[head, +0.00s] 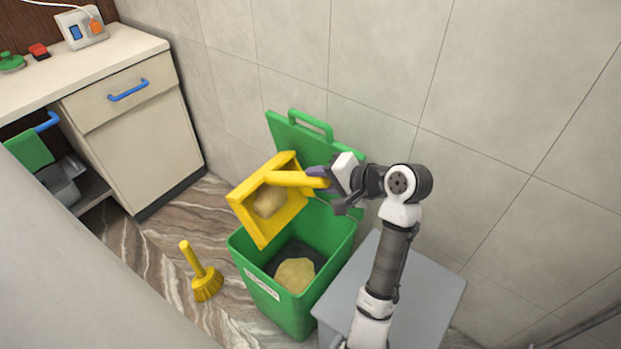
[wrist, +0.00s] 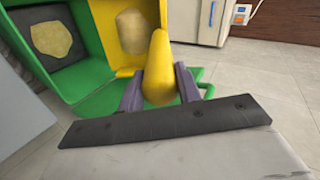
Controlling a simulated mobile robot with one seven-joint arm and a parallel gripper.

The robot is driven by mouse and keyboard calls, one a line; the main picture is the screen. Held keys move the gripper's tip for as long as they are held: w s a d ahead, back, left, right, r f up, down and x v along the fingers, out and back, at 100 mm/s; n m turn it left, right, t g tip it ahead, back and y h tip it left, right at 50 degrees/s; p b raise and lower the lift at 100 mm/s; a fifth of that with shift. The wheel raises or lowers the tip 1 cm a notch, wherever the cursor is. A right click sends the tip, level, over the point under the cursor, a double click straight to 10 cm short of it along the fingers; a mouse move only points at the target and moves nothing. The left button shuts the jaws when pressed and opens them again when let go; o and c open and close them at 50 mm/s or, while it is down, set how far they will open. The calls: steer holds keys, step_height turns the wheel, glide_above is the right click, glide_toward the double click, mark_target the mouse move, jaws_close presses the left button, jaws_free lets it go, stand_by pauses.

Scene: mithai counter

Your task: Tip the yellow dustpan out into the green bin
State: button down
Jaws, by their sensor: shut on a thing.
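The yellow dustpan (head: 263,228) is held tilted over the open green bin (head: 285,312), partly above its left side. A beige lump (head: 268,201) is still in the pan; it also shows in the wrist view (wrist: 133,31). My gripper (head: 322,178) is shut on the dustpan's handle, which lies between the purple fingers in the wrist view (wrist: 158,70). Another beige lump (head: 295,274) lies inside the bin on a dark bottom. The bin's green lid (head: 300,140) stands open against the wall behind.
A yellow brush (head: 207,283) stands on the marbled floor left of the bin. A grey box-like surface (head: 430,300) is right of the bin, below my arm. A cream cabinet (head: 140,145) with a blue handle stands at the back left.

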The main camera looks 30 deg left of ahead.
steer(key=shift+s+d+f+y+b, duration=0.1)
steer(key=shift+d+f+y+b, duration=0.4)
steer(key=shift+d, duration=0.3)
steer(key=shift+s+d+f+y+b, duration=0.15)
steer(key=shift+d+f+b, duration=0.2)
steer(key=shift+d+f, duration=0.35)
steer(key=shift+w+d+f+y+b, duration=0.1)
steer(key=shift+d+f+y+b, duration=0.3)
steer(key=shift+d, duration=0.5)
steer(key=shift+s+f, duration=0.1)
stand_by(0.4)
